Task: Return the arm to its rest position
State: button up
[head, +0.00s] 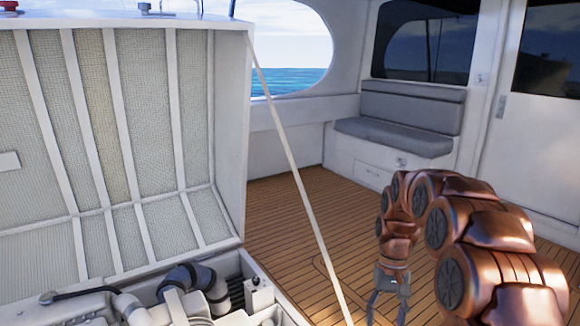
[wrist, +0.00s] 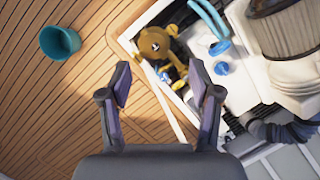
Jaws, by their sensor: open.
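My gripper (head: 386,300) hangs from my copper-coloured arm (head: 470,235) at the lower right of the head view, over the wooden deck and beside the open engine hatch. In the wrist view my gripper (wrist: 160,108) has its two fingers spread wide with nothing between them. Below it lie the deck planks and the edge of the engine bay. The fingertips in the head view are cut off by the lower edge.
The raised hatch lid (head: 120,130) stands at left, with a pale strut (head: 300,190) slanting to the deck. Engine parts (head: 190,285) fill the bay. A teal cup (wrist: 60,42) sits on the deck. A grey bench (head: 400,120) stands at the back. Open deck (head: 290,215) lies between.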

jog(key=s+a+r+p, duration=0.2)
jog(key=s+r+p, duration=0.3)
jog(key=s+r, duration=0.3)
jog(key=s+a+r+p, duration=0.2)
jog(key=s+r+p, duration=0.2)
jog(key=s+r, duration=0.45)
jog(key=s+r+p, duration=0.3)
jog(key=s+p, duration=0.1)
jog(key=s, duration=0.3)
jog(key=s+r+t+p, duration=0.1)
jog(key=s+r+p, duration=0.2)
jog(key=s, duration=0.5)
jog(key=shift+s+r+n+h+p, duration=0.3)
jog(key=shift+r+h+p, duration=0.1)
jog(key=shift+p, duration=0.35)
jog(key=shift+c, duration=0.2)
